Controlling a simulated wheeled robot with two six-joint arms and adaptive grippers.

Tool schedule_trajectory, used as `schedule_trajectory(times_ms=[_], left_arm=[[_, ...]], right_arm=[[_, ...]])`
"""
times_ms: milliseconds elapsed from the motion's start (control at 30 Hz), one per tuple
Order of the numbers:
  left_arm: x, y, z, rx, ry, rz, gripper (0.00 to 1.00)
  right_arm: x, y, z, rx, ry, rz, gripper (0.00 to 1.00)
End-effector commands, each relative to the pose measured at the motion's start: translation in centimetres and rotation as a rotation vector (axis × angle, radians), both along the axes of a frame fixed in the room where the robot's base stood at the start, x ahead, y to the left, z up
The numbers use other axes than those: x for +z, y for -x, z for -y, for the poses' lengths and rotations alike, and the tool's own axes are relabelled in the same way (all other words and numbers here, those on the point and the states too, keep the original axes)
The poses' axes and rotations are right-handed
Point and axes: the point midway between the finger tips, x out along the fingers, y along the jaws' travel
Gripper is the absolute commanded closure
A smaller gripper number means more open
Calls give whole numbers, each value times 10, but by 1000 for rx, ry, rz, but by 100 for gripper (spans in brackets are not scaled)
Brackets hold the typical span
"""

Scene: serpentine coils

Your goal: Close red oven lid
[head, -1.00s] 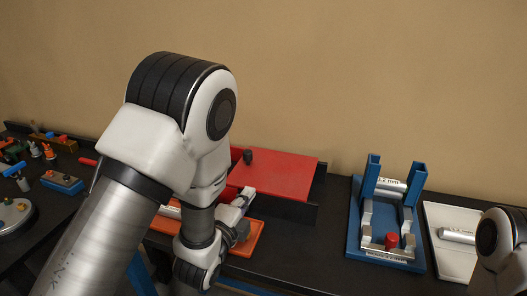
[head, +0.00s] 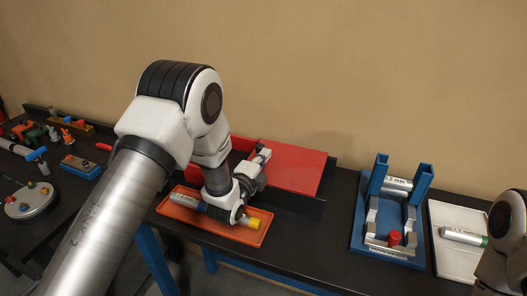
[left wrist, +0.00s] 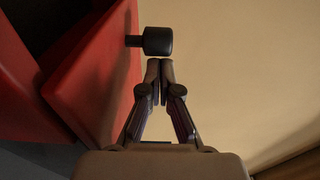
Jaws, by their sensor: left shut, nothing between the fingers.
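The red oven lid (head: 295,168) shows as a flat red panel to the right of my left gripper (head: 264,153) in the head view. In the left wrist view the lid (left wrist: 98,75) stands at an angle to another red part of the oven (left wrist: 20,85), with a dark gap between them. A black knob (left wrist: 160,41) on a short stem sticks out from the lid, just beyond the fingertips of my left gripper (left wrist: 160,66). These fingers are together and empty. In the head view my gripper hides the knob. My right gripper is out of view.
An orange tray (head: 262,234) with metal cylinders lies in front of the oven, under my left arm. A blue stand (head: 358,225) and a white tray (head: 440,265) are at the right. The black table (head: 315,235) is clear between the orange tray and blue stand.

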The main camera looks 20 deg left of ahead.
Motion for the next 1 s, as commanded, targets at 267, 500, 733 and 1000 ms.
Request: schedule_trajectory(times_ms=[267, 500, 733, 1000], left_arm=[[-1, 0, -1, -2, -1, 0, 100], [-1, -1, -11, 3, 2, 1, 100], [-2, -2, -54, 7, 5, 2, 100], [0, -4, -126, 7, 4, 4, 100]], right_arm=[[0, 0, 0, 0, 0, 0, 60], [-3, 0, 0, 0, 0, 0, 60], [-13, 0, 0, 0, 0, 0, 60], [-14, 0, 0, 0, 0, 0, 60]])
